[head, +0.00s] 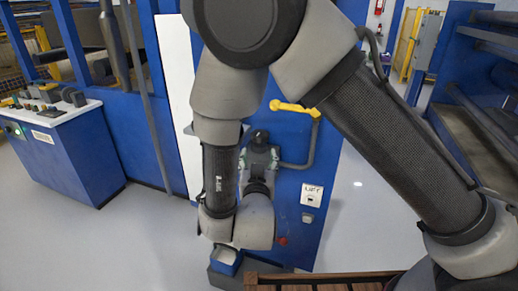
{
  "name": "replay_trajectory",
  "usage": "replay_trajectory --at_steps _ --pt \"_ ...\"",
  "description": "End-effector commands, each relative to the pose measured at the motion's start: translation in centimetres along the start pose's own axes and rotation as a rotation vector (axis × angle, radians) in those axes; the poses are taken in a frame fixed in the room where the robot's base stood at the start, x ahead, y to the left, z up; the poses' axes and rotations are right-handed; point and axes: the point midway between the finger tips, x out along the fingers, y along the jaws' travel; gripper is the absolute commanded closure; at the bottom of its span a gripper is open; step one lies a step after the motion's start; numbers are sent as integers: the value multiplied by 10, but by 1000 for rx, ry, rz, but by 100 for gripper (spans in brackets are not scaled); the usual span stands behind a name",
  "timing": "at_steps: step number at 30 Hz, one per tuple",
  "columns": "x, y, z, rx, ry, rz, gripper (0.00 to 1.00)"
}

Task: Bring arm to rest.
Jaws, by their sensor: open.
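My arm rises from the lower right, bends at the top centre and comes down to the wrist at lower centre. My gripper (259,158) is beyond the wrist, pointing away in front of the blue panel (300,225). Its fingers are apart and it appears empty. A dark rounded part (260,137) shows just above and between the fingers; I cannot tell whether they touch it. A yellow handle (294,108) on a grey bent bar (311,145) is on the panel, to the upper right of the gripper. My wrist hides part of the panel.
A blue control desk (70,150) with buttons stands at left. A small blue box (225,262) is below my wrist. A slatted wooden surface (320,285) lies at the bottom. Blue machinery (465,60) stands at right. Grey floor (130,235) is clear at lower left.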

Motion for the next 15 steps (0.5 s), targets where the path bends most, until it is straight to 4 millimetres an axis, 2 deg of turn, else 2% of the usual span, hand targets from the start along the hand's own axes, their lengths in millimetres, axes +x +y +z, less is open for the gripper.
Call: replay_trajectory --at_steps 2,5,7,9,12,14,15 --pt "0 -3 16 5 -69 -14 40" --pt "-5 -19 60 1 -255 -87 40" --pt "-19 -32 101 -26 -443 -169 40" --pt "-44 -46 132 -57 -643 -266 40" --pt "-76 -53 143 -88 -899 -387 40" --pt "-92 -48 136 -108 -1036 -444 40" --pt "-101 -39 126 -124 -1119 -478 40"
